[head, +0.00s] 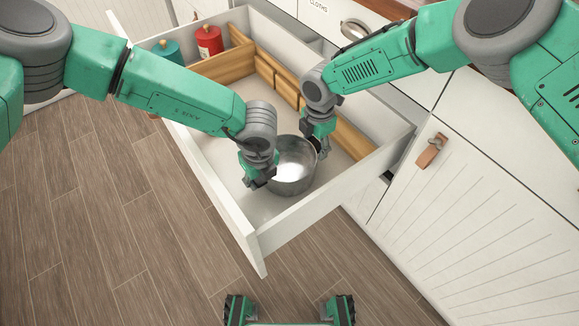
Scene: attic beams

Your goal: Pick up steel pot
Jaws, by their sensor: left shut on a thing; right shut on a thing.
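The steel pot (292,178) is a round, shiny grey pot, open at the top, inside the pulled-out white drawer (222,205). My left gripper (258,178) is shut on the pot at its left side. My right gripper (320,148) is shut on the pot at its upper right side. The fingers hide parts of the pot's two sides. I cannot tell whether the pot's base touches the drawer floor.
Wooden dividers (222,66) run along the drawer's back. A red canister (209,41) and a teal canister (167,52) stand in its far left corner. White cabinet fronts with a leather pull (431,151) are at right. Wooden floor (110,220) lies clear at left.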

